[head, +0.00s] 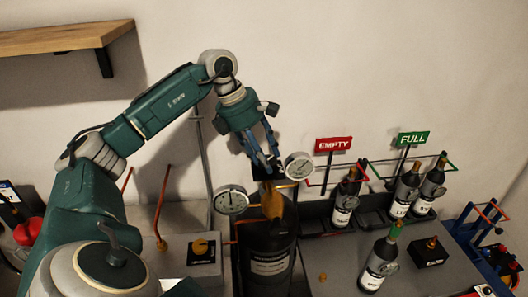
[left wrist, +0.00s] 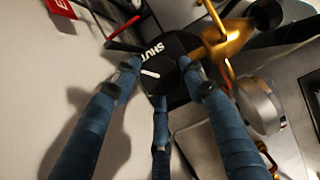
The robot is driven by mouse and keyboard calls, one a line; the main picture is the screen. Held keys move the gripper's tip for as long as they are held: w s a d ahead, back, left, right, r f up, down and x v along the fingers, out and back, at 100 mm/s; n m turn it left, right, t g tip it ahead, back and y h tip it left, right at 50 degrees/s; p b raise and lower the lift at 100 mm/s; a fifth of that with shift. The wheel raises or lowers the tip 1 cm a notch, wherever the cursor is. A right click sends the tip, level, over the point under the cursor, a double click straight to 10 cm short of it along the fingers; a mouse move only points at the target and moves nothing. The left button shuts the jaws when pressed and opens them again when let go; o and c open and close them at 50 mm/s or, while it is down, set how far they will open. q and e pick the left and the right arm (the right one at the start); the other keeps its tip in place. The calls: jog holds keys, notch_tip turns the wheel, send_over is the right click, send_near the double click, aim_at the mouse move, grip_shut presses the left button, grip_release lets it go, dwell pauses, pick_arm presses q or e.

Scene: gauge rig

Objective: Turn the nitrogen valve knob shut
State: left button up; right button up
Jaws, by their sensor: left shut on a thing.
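The valve knob is black with a white pointer line; it shows in the left wrist view (left wrist: 161,77), beside a black plate with white "SHUT" lettering (left wrist: 153,51). My left gripper (head: 267,164) reaches down from above, and its blue fingers are closed around the knob. In the left wrist view the fingers (left wrist: 163,88) sit on several sides of it. In the head view the knob is mostly hidden by the fingers. Below it stands a large dark cylinder (head: 268,243) with a brass neck (head: 272,204); its label is too small to read. My right gripper is not in view.
Round gauges stand close by, left (head: 231,200) and right (head: 299,166) of the gripper. Small bottles stand right, near the red "EMPTY" sign (head: 334,144) and green "FULL" sign (head: 412,139). A wooden shelf (head: 62,38) hangs upper left.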

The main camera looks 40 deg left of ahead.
pick_arm(q)
jog(key=m+p, duration=0.1)
jog(key=m+g+p, duration=0.1)
jog(key=m, duration=0.1)
jog(key=m+h+p, duration=0.1)
jog(key=shift+w+r+m, duration=0.3)
jog(key=shift+w+r, duration=0.05)
jog(key=shift+r, duration=0.05)
jog(key=m+g+p, duration=0.1)
jog(key=m, duration=0.1)
jog(key=shift+w+f+m, duration=0.1)
jog(key=shift+m, duration=0.3)
jog(key=shift+f+m+g+h+p, duration=0.1)
jog(key=shift+m+g+h+p, duration=0.2)
jog(key=shift+m+g+p, duration=0.25)
jog(key=shift+m, duration=0.25)
jog(key=o, duration=1.1)
jog(key=shift+d, duration=0.15)
jog(key=shift+d, duration=0.1)
